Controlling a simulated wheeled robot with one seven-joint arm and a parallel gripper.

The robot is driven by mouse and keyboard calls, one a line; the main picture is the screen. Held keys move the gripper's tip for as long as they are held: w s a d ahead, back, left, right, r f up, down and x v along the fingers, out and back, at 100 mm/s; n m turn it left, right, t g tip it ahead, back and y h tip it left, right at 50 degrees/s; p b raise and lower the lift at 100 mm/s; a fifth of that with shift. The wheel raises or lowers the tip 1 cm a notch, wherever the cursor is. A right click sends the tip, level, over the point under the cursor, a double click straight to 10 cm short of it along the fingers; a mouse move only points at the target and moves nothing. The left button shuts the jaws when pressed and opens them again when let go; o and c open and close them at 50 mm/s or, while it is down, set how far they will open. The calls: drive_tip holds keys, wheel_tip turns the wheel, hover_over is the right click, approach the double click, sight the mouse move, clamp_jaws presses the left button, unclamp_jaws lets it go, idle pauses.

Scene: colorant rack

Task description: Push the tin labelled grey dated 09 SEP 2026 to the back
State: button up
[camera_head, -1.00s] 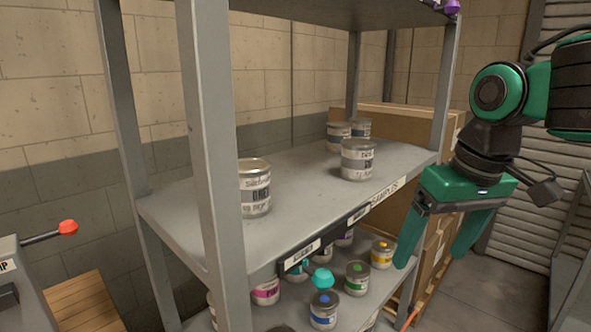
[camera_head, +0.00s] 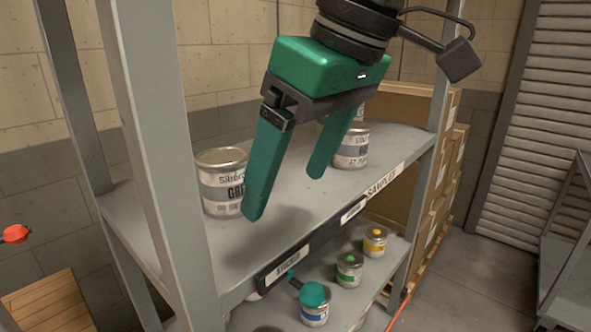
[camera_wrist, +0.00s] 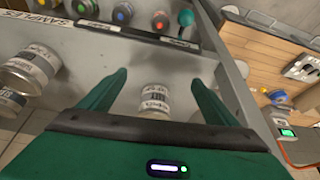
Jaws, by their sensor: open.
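My gripper (camera_head: 284,195) hangs over the upper shelf (camera_head: 300,215) with its green fingers spread, empty. A silver tin with a grey-and-white label starting "GRE" (camera_head: 217,192) stands upright just left of the nearer finger, which covers its right edge. In the wrist view, this tin (camera_wrist: 154,100) appears between the fingers (camera_wrist: 158,80), with a gap on both sides. A second similar tin (camera_head: 352,150) stands farther right, beyond the other finger. At least one more tin is behind it, mostly hidden by the gripper. I cannot read the date on any label.
A grey post (camera_head: 165,150) rises at the shelf's front left. The shelf's front edge carries a "SAMPLES" label (camera_head: 383,183). Below stand tins with yellow (camera_head: 374,243), green (camera_head: 348,272) and blue (camera_head: 315,312) marks. Cardboard boxes (camera_head: 425,120) stand behind the right end.

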sight(225, 157)
drive_tip(key=w+a, duration=0.2)
drive_tip(key=a, duration=0.1)
drive_tip(key=w+a, duration=0.2)
drive_tip(key=a, duration=0.1)
drive_tip(key=w+a, duration=0.2)
drive_tip(key=a, duration=0.1)
drive_tip(key=shift+w+a, duration=0.2)
drive_tip(key=shift+w, duration=0.15)
drive_tip(key=x, duration=0.3)
drive_tip(key=shift+w+a+f, duration=0.1)
drive_tip(key=shift+f, duration=0.1)
drive_tip(key=shift+x, duration=0.85)
